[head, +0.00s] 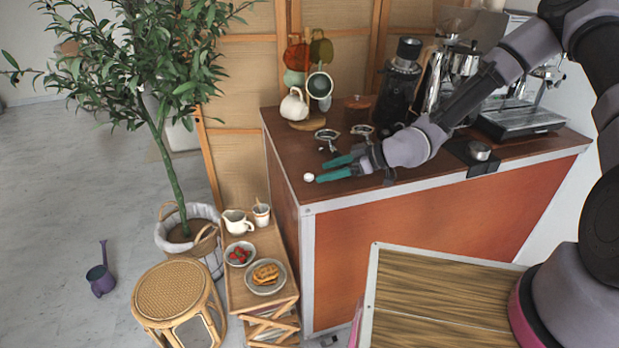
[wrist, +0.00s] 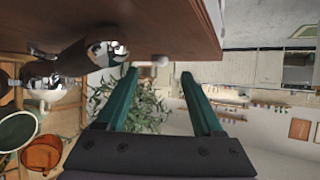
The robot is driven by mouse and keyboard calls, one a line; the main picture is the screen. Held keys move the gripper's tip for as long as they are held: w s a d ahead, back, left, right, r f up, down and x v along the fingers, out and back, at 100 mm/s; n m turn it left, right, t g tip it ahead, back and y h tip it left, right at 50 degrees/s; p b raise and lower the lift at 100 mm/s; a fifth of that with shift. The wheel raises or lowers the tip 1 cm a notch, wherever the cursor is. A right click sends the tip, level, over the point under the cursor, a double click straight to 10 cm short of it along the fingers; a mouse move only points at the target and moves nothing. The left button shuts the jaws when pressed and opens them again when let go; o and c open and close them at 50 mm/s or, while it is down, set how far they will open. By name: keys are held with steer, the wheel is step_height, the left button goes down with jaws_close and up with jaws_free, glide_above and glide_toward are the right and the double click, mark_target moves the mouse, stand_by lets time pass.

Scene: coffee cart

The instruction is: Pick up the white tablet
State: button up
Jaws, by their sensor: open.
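The white tablet (head: 308,177) is a small round white piece on the dark brown top of the coffee cart (head: 290,160), near its front left corner. In the wrist view the tablet (wrist: 160,61) sits at the counter surface, between and beyond the two green fingertips. My gripper (head: 331,168) is open and empty, low over the counter, its fingers pointing left toward the tablet. The fingertips (wrist: 158,71) also show in the wrist view. In the head view the tablet lies just past the tip of the nearer finger. I cannot tell whether a finger touches it.
Portafilters (head: 327,138) lie behind my gripper. A mug stand (head: 307,124) with cups stands at the back, beside a grinder (head: 398,80). A metal tamper (head: 480,151) is to the right. The counter's left edge is close to the tablet.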

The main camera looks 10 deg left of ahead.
mark_target(309, 175)
steer(key=x, duration=0.4)
steer(key=shift+w+a, duration=0.1)
steer(key=shift+a, duration=0.05)
jaws_close()
step_height(309, 175, up, 10)
stand_by(0.6)
